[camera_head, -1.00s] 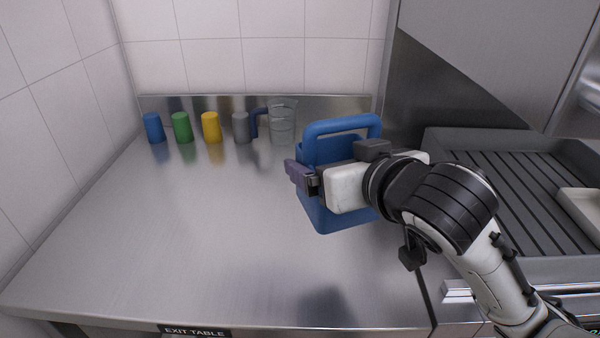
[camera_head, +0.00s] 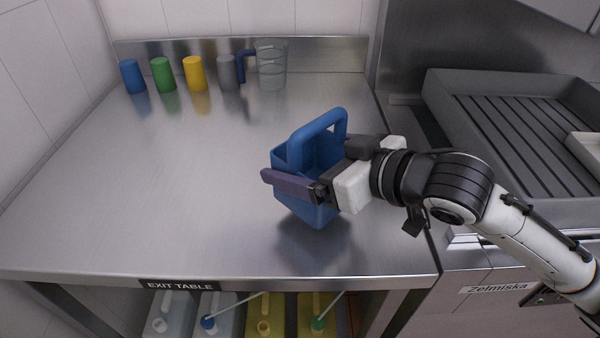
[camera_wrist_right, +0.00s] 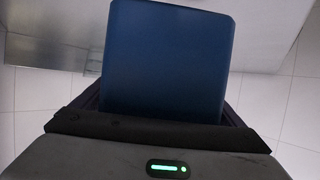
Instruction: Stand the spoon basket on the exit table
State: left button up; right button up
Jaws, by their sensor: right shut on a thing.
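The blue spoon basket (camera_head: 296,205) has an arched handle and is over the right part of the exit table (camera_head: 150,225). My right gripper (camera_head: 292,187) is shut on it, with a purple-grey finger across its near side. The basket is slightly tilted in the head view. A dark reflection shows under it, and I cannot tell whether its base touches the steel top. In the right wrist view the basket's blue wall (camera_wrist_right: 168,60) fills the middle, in front of the gripper. My left gripper is not in view.
Blue (camera_head: 132,77), green (camera_head: 163,75), yellow (camera_head: 194,73) and grey cups (camera_head: 227,72) and a clear jug (camera_head: 271,66) stand along the back. The table's left and middle are clear. A slatted grill (camera_head: 510,130) is at right. Canisters (camera_head: 285,315) stand below.

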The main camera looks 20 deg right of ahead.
notch_tip(320, 180, down, 4)
jog(key=shift+r+b, duration=0.15)
jog(key=shift+b, duration=0.2)
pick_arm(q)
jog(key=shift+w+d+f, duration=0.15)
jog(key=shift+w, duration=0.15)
